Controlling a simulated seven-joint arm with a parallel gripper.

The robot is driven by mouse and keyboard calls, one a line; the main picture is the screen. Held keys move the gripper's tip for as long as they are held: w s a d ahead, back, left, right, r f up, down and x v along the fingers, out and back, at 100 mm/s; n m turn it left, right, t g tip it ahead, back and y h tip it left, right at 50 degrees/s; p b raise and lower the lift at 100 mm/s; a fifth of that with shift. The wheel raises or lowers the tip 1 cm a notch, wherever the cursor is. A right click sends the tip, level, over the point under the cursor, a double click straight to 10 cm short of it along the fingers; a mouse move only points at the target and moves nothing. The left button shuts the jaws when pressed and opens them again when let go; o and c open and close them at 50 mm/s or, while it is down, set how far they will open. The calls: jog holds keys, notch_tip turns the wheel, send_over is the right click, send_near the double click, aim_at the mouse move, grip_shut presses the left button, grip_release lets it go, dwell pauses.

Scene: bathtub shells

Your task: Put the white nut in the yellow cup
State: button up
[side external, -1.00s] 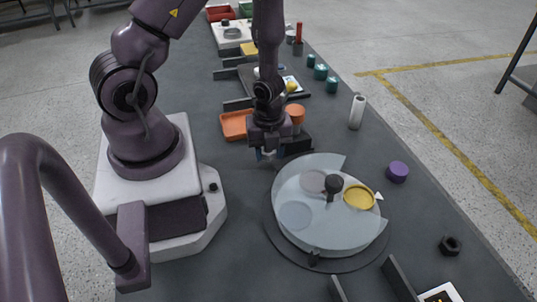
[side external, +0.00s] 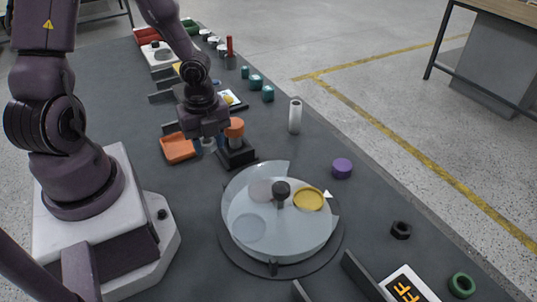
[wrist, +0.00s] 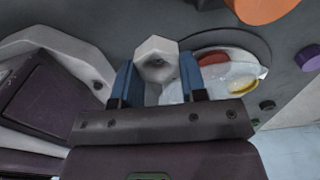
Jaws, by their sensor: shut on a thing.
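My gripper (wrist: 159,85) is shut on the white nut (wrist: 156,48), which sits between its two blue fingers in the wrist view. In the side view my gripper (side external: 208,145) is above the table between the orange tray and the orange-topped post, and the nut is too small there to make out well. The yellow cup (side external: 308,199) is a round yellow recess on the right part of the pale round turntable (side external: 250,205). It also shows in the wrist view (wrist: 241,87). The gripper is apart from the turntable. I cannot tell whether the clear cover overlaps the yellow cup.
The orange-topped post (side external: 235,128) on a black base stands close to the right of my gripper. The orange tray (side external: 178,149) is to its left. A dark knob (side external: 281,190) rises from the turntable's middle. A white cylinder (side external: 295,116) and purple disc (side external: 342,168) stand nearby.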

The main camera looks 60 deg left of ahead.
jog(key=shift+a+r+n, duration=0.1)
jog(key=shift+a+n, duration=0.05)
jog(key=shift+n, duration=0.75)
jog(key=n, duration=0.2)
jog(key=w+a+n, duration=0.1)
jog(key=n, duration=0.1)
jog(key=r+n, duration=0.1)
jog(key=shift+w+a+n, duration=0.15)
jog(key=shift+a+n, duration=0.05)
jog(key=shift+n, duration=0.2)
jog(key=w+d+r+n, duration=0.4)
jog(key=w+r+n, duration=0.3)
jog(key=n, duration=0.7)
send_over(311, 199)
notch_tip(311, 199, down, 5)
notch_tip(311, 199, down, 10)
jog(key=shift+r, duration=0.1)
